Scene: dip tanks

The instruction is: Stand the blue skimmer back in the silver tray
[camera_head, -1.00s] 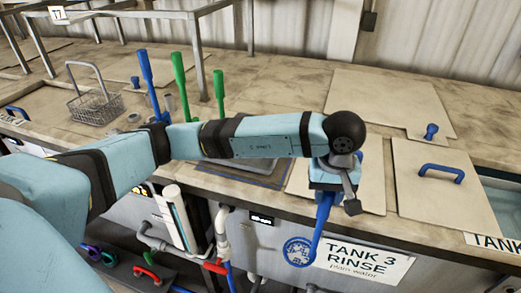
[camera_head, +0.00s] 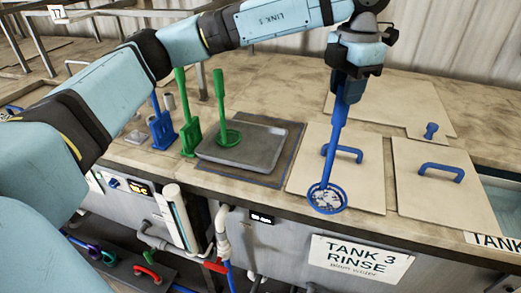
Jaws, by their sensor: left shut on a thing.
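My left gripper (camera_head: 347,92) is shut on the upper handle of the blue skimmer (camera_head: 333,150). The skimmer hangs nearly upright, slightly tilted, its round head at the bottom. Pale speckles show inside the head. The head appears in front of the beige lid behind the TANK 3 sign, near the counter's front edge; I cannot tell whether it touches. The silver tray (camera_head: 267,157) lies on a dark mat to the left of the skimmer. A green skimmer (camera_head: 219,95) stands in the tray. My right gripper is not in view.
A green paddle (camera_head: 187,135) and a blue paddle (camera_head: 162,132) stand left of the tray. Lids with blue handles (camera_head: 441,170) lie to the right. The tray's right part is bare. A metal frame stands at the back left.

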